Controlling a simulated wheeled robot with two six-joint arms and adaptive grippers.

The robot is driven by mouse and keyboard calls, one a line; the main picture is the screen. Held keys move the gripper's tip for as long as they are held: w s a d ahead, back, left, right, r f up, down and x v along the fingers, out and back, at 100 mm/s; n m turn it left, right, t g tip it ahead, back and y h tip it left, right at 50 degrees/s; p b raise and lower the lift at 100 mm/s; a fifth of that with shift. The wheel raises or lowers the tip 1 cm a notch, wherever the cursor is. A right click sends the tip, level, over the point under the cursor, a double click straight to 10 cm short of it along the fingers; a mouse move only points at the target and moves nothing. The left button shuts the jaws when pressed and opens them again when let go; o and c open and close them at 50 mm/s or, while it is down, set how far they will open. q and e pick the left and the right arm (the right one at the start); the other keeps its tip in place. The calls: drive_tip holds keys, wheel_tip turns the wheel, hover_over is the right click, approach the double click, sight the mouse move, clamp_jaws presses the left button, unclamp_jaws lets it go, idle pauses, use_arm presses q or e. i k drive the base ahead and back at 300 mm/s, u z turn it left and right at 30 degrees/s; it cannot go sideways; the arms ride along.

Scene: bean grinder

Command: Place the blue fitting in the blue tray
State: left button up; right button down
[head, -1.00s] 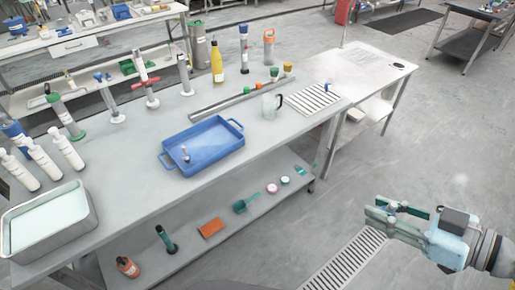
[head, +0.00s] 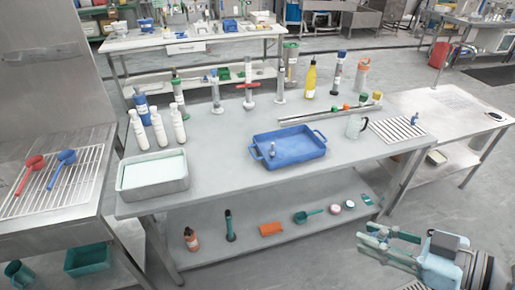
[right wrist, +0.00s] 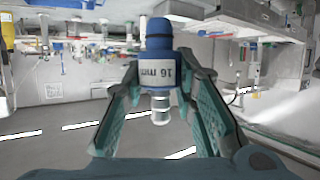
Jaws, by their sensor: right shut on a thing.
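The blue fitting (right wrist: 159,62), labelled 16 mm with a clear lower end, is held between the fingers of my right gripper (right wrist: 158,90) in the right wrist view. In the head view my right gripper (head: 368,244) is at the lower right, in front of the table and to the right of the lower shelf; the fitting cannot be made out there. The blue tray (head: 312,151) has two handles and lies on the table, up and left of the gripper. A small grey fitting (head: 273,151) stands inside the tray's left part. My left gripper is not in view.
A metal basin (head: 153,184) and white bottles (head: 159,130) stand left of the tray. A glass jug (head: 355,126), a long metal rail (head: 330,116) and a slotted rack (head: 398,130) lie behind and right of it. Bare tabletop surrounds the tray's front.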

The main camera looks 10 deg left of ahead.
sight(291, 147)
drive_tip(key=u, duration=0.85)
drive_tip(key=i, duration=1)
